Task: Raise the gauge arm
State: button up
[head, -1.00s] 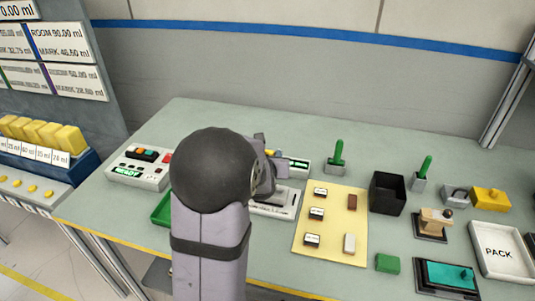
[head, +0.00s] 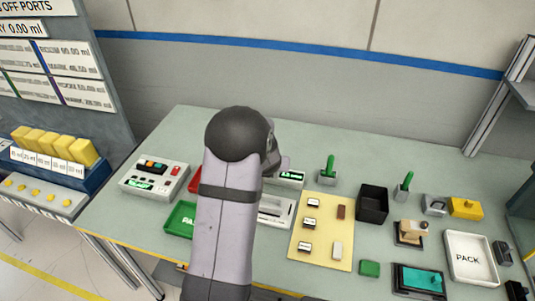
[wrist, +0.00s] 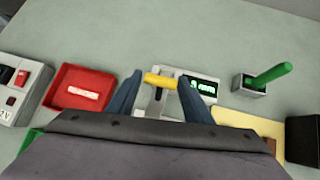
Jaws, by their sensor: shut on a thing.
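The gauge (wrist: 203,74) is a pale box with a dark display of green digits, seen in the wrist view. Its display (head: 291,176) also shows in the head view, just right of my arm. The gauge arm shows as a short yellow bar (wrist: 160,80) above a slotted pale part of the gauge. My gripper (wrist: 160,77) has its two blue-grey fingers on either side of the yellow bar and is shut on it. In the head view my gripper (head: 274,160) is mostly hidden by my own arm, which also hides the yellow bar.
A red tray (wrist: 82,88) and a button box (head: 155,179) stand left of the gauge. A green lever (wrist: 270,76) on a grey block stands close on the right. A yellow mat (head: 322,225) with small blocks and a black bin (head: 372,203) lie further right.

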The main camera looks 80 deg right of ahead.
jog(key=shift+w+d+r+p, duration=0.2)
jog(key=shift+d+r, duration=0.25)
jog(key=shift+d, duration=0.25)
jog(key=shift+w+d+r+p, duration=0.15)
jog(key=shift+d+r, duration=0.3)
jog(key=shift+d, duration=0.25)
jog(key=shift+r, duration=0.1)
dwell(0.3)
jog(key=o, duration=1.2)
jog(key=shift+o, duration=0.5)
jog(key=shift+w+f, duration=0.1)
jog(key=shift+f, duration=0.1)
jog(key=shift+s+a+f, duration=0.1)
jog(key=shift+s+a, duration=0.05)
jog(key=shift+s, duration=0.05)
jog(key=shift+v, duration=3.65)
jog(key=shift+c, duration=0.3)
